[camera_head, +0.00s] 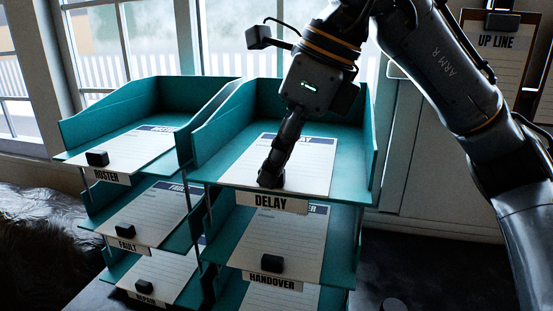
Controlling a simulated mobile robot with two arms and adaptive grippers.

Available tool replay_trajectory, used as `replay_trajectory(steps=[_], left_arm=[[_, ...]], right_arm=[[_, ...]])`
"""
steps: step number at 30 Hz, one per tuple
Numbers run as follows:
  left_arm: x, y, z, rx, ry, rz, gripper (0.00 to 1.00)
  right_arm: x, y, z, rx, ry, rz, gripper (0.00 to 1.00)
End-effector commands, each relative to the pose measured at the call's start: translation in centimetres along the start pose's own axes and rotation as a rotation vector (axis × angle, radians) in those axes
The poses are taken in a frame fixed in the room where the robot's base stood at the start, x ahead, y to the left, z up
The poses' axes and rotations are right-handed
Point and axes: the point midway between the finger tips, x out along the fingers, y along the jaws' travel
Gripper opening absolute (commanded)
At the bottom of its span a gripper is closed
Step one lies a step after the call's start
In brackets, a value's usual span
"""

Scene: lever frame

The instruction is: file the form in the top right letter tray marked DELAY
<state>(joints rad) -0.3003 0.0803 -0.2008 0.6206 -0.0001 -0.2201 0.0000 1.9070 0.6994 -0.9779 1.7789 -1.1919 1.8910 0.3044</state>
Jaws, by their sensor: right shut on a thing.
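The white lined form (313,165) lies in the top right teal letter tray (352,160), over the label DELAY (271,202). Its printed heading is partly hidden by my right gripper. My right gripper (271,178) reaches down into this tray from above, its fingers shut at the front edge of the form. The dark block that it grips there is hard to tell apart from the fingertips. The form looks flat on the tray floor. My left gripper is not in view.
Left of it is the ROSTER tray (70,155), with FAULT (126,246) and another tray below. The HANDOVER tray (340,270) is under DELAY. These hold forms with black blocks. An UP LINE clipboard (497,62) hangs at right. Windows stand behind.

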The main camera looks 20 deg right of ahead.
Motion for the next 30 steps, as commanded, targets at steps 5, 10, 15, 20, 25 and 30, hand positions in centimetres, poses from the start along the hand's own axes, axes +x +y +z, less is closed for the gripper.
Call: replay_trajectory(steps=[5, 10, 15, 20, 25, 30], left_arm=[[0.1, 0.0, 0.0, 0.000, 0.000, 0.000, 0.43], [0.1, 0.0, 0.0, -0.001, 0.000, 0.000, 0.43], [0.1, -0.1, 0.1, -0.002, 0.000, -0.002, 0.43], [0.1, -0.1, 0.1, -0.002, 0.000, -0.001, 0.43], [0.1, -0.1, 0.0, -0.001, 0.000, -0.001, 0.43], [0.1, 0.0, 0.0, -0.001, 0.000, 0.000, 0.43]], right_arm=[[0.1, 0.0, -0.1, 0.000, 0.000, 0.000, 0.32], [0.1, 0.0, -0.1, 0.000, 0.000, 0.000, 0.43], [0.1, 0.0, -0.1, 0.000, 0.000, 0.000, 0.43], [-1.2, 0.0, 0.0, 0.001, -0.003, -0.001, 0.43], [-4.6, 0.0, 0.1, 0.001, -0.005, -0.002, 0.43], [-8.0, 0.0, 0.0, 0.002, -0.002, -0.005, 0.43]])
